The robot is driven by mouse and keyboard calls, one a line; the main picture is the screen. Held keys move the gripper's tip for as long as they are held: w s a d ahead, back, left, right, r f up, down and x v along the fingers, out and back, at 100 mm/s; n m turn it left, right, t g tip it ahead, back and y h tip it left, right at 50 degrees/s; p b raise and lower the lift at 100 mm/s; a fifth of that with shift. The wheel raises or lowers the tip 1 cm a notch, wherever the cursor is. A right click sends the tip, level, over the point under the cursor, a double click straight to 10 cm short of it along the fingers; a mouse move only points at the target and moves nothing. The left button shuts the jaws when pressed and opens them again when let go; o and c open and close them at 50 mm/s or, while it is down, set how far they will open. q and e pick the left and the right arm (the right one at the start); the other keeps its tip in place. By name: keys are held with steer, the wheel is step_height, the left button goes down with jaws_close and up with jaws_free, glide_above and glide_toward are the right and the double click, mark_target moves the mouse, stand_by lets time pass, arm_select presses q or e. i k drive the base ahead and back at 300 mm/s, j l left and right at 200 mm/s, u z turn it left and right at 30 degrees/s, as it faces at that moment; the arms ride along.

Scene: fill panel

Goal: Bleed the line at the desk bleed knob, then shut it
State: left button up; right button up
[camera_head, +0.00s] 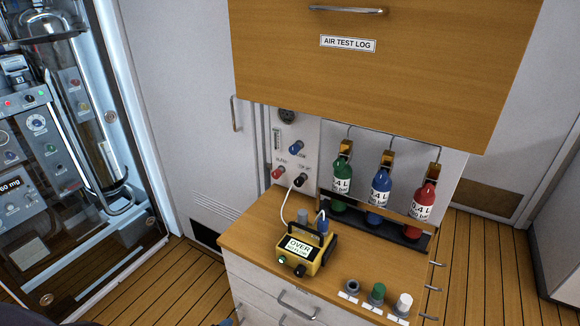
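No knob on the desk has a label I can read as bleed. A dark round fitting (353,286), a green knob (378,292) and a white knob (403,303) stand along the desk's front right edge, with small white labels before them. A yellow meter (303,256) on the desk reads "OVER" and has a small black knob (299,271) and a green light or button (282,260) on its front. A white hose (283,205) runs from the wall panel toward it. Neither gripper is identifiable in view.
The wall panel (290,130) carries blue (296,148), red (278,172) and black (300,181) knobs. Green (343,179), blue (380,189) and red (423,207) bottles stand in a rack. A wooden cabinet (400,90) overhangs the desk (250,235).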

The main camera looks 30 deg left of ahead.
mark_target(277, 173)
steer(key=i+j, duration=0.15)
steer(key=j, duration=0.2)
steer(key=i+j+z, duration=0.1)
steer(key=j, duration=0.25)
steer(key=i+j, duration=0.2)
steer(key=j, duration=0.2)
steer(key=z, duration=0.05)
